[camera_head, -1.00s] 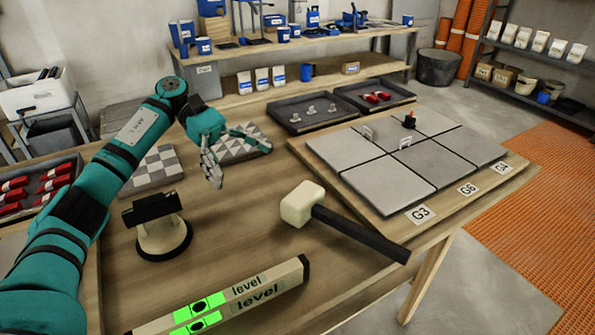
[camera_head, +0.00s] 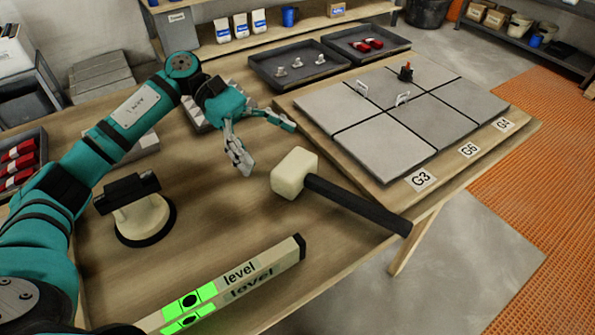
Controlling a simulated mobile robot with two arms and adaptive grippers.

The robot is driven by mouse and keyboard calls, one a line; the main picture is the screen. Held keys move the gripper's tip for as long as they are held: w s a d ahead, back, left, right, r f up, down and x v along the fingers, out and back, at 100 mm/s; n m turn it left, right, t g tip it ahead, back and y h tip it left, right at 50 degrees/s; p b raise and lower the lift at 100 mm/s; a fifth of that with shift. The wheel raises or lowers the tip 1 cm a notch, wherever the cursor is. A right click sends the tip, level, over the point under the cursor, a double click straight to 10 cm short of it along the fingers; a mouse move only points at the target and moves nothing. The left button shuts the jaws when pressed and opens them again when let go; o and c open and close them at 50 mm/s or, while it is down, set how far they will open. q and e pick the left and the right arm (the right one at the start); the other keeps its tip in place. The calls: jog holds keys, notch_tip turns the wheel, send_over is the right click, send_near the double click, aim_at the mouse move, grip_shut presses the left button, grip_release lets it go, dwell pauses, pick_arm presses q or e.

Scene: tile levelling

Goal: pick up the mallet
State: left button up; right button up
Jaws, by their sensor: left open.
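The mallet (camera_head: 352,202) lies on the wooden table, with a cream block head (camera_head: 294,173) and a black handle that runs right and toward the front, its end near the table's edge. My left gripper (camera_head: 268,150) is open and empty. It is up and to the left of the mallet head, apart from it, with its fingers spread. My right gripper does not show.
A board of grey tiles (camera_head: 383,146) lies right of the mallet. A level (camera_head: 225,287) lies in front, and a suction lifter (camera_head: 143,215) stands at left. Dark trays (camera_head: 297,87) with small parts sit behind. The table between level and mallet is clear.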

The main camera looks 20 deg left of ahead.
aim_at(292, 161)
pick_arm(q)
jog(key=x, duration=0.5)
jog(key=shift+s+d, duration=0.1)
jog(key=shift+d, duration=0.2)
jog(key=shift+d+f, duration=0.1)
jog(key=shift+d, duration=0.05)
jog(key=c, duration=1.4)
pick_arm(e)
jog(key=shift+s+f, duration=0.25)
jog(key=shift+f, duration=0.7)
